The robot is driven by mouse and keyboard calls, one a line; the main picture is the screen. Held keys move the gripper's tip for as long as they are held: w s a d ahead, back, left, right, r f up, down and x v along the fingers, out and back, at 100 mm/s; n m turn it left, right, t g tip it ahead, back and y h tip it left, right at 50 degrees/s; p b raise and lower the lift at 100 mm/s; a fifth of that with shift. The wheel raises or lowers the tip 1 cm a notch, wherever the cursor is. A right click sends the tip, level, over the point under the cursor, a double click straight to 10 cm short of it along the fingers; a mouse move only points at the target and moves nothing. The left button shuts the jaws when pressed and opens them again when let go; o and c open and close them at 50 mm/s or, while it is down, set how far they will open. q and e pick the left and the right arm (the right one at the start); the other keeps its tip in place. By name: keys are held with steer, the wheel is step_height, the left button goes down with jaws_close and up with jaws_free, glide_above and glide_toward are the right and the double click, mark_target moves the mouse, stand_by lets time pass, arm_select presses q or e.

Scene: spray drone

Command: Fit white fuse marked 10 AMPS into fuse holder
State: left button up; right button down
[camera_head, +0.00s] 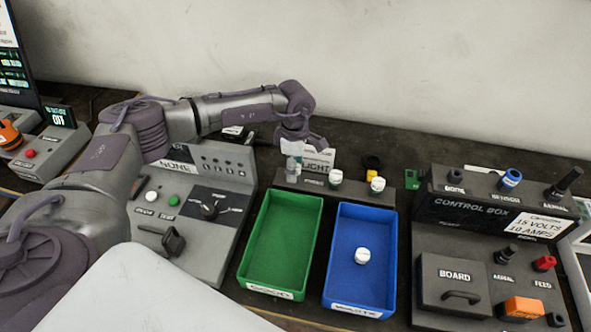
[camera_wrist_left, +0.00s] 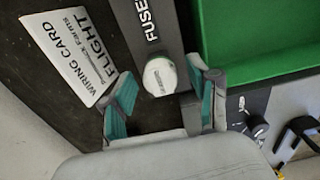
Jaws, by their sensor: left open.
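My left gripper (camera_head: 292,168) reaches over the left end of the dark fuse rack (camera_head: 312,184). In the left wrist view its green-padded fingers are open, on either side of a round white-capped fuse (camera_wrist_left: 160,76), with gaps on both sides. The rack's lettering begins "FUSE" in that view. In the head view two more white fuses stand on the rack, a middle one (camera_head: 335,176) and a right one (camera_head: 377,184). Another white fuse (camera_head: 362,256) is in the blue tray. Their ratings are unreadable. I cannot make out the fuse holder. My right gripper is out of view.
A green tray (camera_head: 246,262) and a blue tray (camera_head: 330,290) stand before the rack. The control box (camera_head: 465,213), with a "15 VOLTS 10 AMPS" card (camera_head: 535,224), stands at right. A grey switch panel (camera_head: 200,255) is at left. The green tray is empty.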

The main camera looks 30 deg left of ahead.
arm_select(q)
steer(key=shift+b, duration=0.35)
stand_by(0.6)
jaws_close()
stand_by(0.3)
steer(key=shift+r, duration=0.15)
steer(key=shift+r+p, duration=1.55)
steer(key=shift+r, duration=1.35)
